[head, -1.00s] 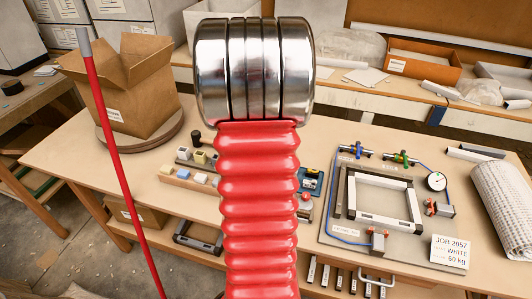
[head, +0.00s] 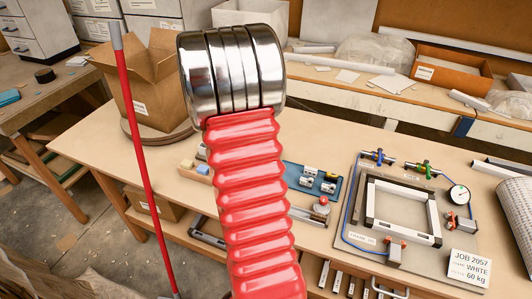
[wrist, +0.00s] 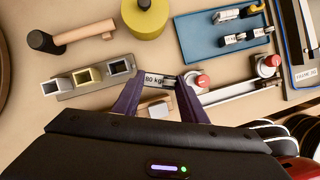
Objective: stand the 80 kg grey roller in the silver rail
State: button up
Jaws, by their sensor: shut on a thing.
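My gripper (wrist: 160,82) shows in the wrist view with its two purple fingers shut on the grey roller (wrist: 155,79). A white label reading 80 kg faces the camera. The silver rail (wrist: 238,93) runs beside it to the right, with red-topped knobs (wrist: 197,82) near it. I cannot tell whether the roller is above the rail or touching it. In the head view my red arm stands in front, and the gripper and roller are hidden behind it.
A holder (wrist: 68,92) with several coloured square-ended pieces lies left of the gripper. A hammer (wrist: 75,37), a yellow round object (wrist: 146,14) and a blue tray (wrist: 205,45) lie beyond. A frame fixture (head: 345,225) and a JOB 2057 WHITE 60 kg card (head: 469,266) are at right.

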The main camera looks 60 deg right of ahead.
jog(key=w+a+m, duration=0.2)
jog(key=w+a, duration=0.2)
jog(key=w+a+m+g, duration=0.1)
jog(key=w+a+m, duration=0.1)
jog(key=w+a, duration=0.2)
jog(key=shift+w+a+f+y, duration=0.2)
jog(key=shift+w+y, duration=0.1)
jog(key=shift+w, duration=0.05)
jog(key=w+a+m+y, duration=0.1)
jog(key=w+a+m, duration=0.2)
jog(key=a, duration=0.8)
jog(key=w+a+r+m+g+y, duration=0.1)
jog(key=w+a+m, duration=0.3)
jog(key=a, duration=0.8)
jog(key=w+a+m+g+y, duration=0.1)
jog(key=w+a+m, duration=0.3)
jog(key=a, duration=0.7)
jog(key=shift+a+r+y, duration=0.3)
jog(key=shift+a+y, duration=0.05)
jog(key=shift+y, duration=0.05)
